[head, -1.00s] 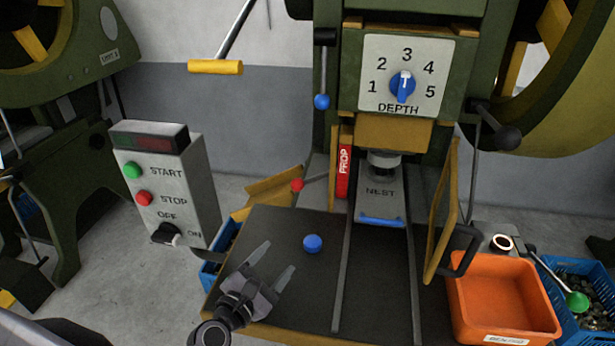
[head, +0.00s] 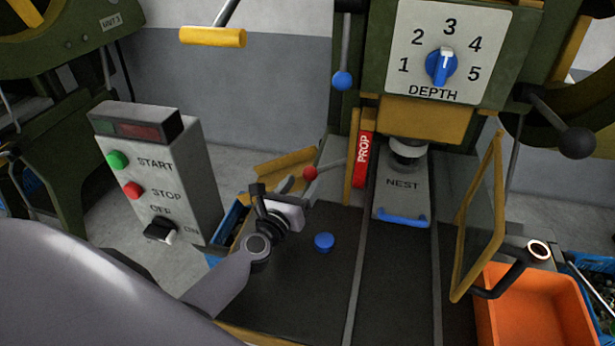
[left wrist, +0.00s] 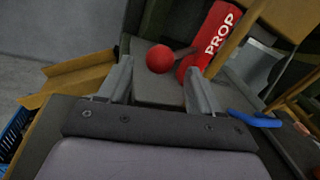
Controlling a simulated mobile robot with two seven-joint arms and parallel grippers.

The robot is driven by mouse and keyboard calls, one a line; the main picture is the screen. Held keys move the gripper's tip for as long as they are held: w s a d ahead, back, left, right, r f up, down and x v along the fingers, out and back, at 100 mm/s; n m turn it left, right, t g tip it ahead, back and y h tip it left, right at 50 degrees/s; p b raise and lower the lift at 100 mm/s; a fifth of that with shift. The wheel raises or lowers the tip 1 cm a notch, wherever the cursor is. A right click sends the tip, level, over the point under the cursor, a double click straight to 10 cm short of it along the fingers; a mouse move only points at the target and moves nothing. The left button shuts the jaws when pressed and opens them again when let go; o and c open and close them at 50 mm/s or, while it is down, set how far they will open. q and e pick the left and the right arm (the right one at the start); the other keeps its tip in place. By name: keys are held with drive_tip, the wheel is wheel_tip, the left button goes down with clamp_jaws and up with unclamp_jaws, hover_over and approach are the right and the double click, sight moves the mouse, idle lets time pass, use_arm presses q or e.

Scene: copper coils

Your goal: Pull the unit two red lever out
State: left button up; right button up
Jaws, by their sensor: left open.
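The red lever knob (head: 310,173) sits at the end of a thin rod left of the red PROP block (head: 362,160), at the machine's left side. My left gripper (head: 297,182) is just short of the knob, pointing at it. In the left wrist view the knob (left wrist: 160,59) shows beyond and between the two spread fingertips (left wrist: 157,75), and the fingers do not touch it. The rod runs right from the knob toward the PROP block (left wrist: 217,38). My left gripper is open and empty. My right gripper is not in view.
A blue button (head: 324,241) stands on the dark table right of my gripper. The nest (head: 402,184) with a blue handle lies further right, beside a yellow-framed guard (head: 480,215). The control box (head: 155,180) stands at left. An orange bin (head: 530,305) is at lower right.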

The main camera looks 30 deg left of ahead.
sight(306, 179)
use_arm(q)
drive_tip(key=shift+w+a, duration=0.1)
drive_tip(key=shift+w, duration=1.6)
drive_tip(key=shift+c, duration=0.3)
clamp_jaws()
drive_tip(key=a, duration=0.2)
drive_tip(key=s+a+b, duration=0.1)
drive_tip(key=a, duration=0.2)
drive_tip(key=shift+s, duration=0.15)
drive_tip(key=shift+a, duration=0.2)
drive_tip(key=shift+o, duration=0.3)
unclamp_jaws()
drive_tip(key=shift+s, duration=0.1)
